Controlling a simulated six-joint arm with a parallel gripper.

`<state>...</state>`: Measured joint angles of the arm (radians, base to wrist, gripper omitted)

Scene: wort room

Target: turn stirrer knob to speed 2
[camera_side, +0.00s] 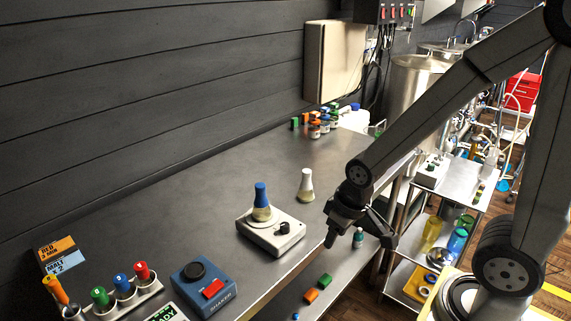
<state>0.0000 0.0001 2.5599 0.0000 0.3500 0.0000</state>
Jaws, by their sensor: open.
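The stirrer (258,235) is a white, flat box near the front edge of the grey bench. Its dark round knob (284,227) is on the right part of its top face; the pointer setting is too small to read. A flask with a blue top (261,203) stands on the stirrer, left of the knob. My gripper (343,243) is open and empty, pointing down to the right of the stirrer in the picture, apart from the knob.
A white flask (306,186) stands on the bench behind the stirrer. A blue shaker (203,286) and a rack of coloured-cap tubes (128,296) are at left. Orange (311,295) and green (325,281) blocks lie lower, beyond the bench edge. The bench middle is clear.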

